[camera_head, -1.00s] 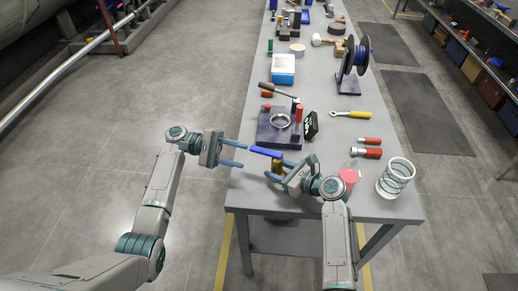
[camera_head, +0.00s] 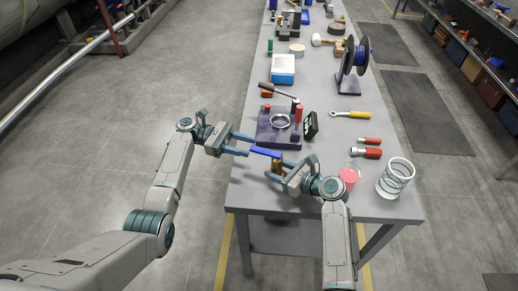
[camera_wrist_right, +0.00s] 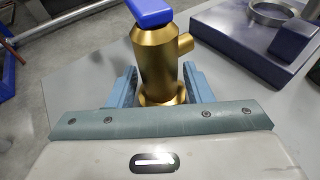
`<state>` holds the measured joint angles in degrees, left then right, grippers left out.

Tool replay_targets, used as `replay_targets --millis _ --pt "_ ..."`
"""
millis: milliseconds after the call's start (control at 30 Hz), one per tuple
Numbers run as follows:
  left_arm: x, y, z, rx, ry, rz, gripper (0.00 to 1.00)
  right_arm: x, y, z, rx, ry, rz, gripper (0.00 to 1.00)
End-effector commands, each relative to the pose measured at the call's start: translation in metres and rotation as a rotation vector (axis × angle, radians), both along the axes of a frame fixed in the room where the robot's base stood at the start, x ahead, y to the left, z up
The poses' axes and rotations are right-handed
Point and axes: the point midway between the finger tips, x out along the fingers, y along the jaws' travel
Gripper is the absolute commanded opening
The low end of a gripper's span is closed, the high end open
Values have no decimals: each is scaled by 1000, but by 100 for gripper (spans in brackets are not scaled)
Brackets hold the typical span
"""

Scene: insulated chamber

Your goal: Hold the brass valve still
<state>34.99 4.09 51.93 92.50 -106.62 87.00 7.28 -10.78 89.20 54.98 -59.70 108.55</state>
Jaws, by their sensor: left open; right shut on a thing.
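The brass valve (camera_wrist_right: 155,65) stands upright on the table, with a blue lever handle (camera_wrist_right: 150,12) on top. It also shows in the head view (camera_head: 277,167), partly hidden by my right gripper. The blue handle (camera_head: 265,152) there points left. My right gripper (camera_head: 277,172) is shut on the valve body, low down, with one finger on each side in the wrist view (camera_wrist_right: 158,92). My left gripper (camera_head: 246,145) is open and empty. Its fingertips are near the left end of the handle, and I cannot tell whether they touch it.
Behind the valve sits a dark fixture (camera_head: 268,137) with a metal ring (camera_head: 280,121). A small dark display (camera_head: 310,125) stands beside it. Red-handled tools (camera_head: 366,153), a pink round thing (camera_head: 348,176) and a white coil (camera_head: 396,177) lie to the right. The table's left edge is close.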

Motion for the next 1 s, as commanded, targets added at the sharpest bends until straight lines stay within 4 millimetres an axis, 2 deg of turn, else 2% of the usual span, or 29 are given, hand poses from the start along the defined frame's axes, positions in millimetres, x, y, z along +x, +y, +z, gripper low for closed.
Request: replay_targets --millis 100,300,667,767,900,1000 --pt "-6 -22 0 -3 -2 -1 42 -1 0 -4 -3 6 1 17" --pt "-11 -44 0 0 -1 0 42 -1 0 -4 -4 5 1 17" --pt "-12 -49 0 1 -1 1 42 -1 0 -3 -3 5 1 17" --pt "-12 -49 0 0 -2 1 26 -1 0 -3 -3 5 1 17" --pt "-12 -49 0 0 -2 0 0 -1 0 -3 -3 5 0 17" --pt "-12 -49 0 0 -2 0 0 -1 0 -3 -3 5 0 17"
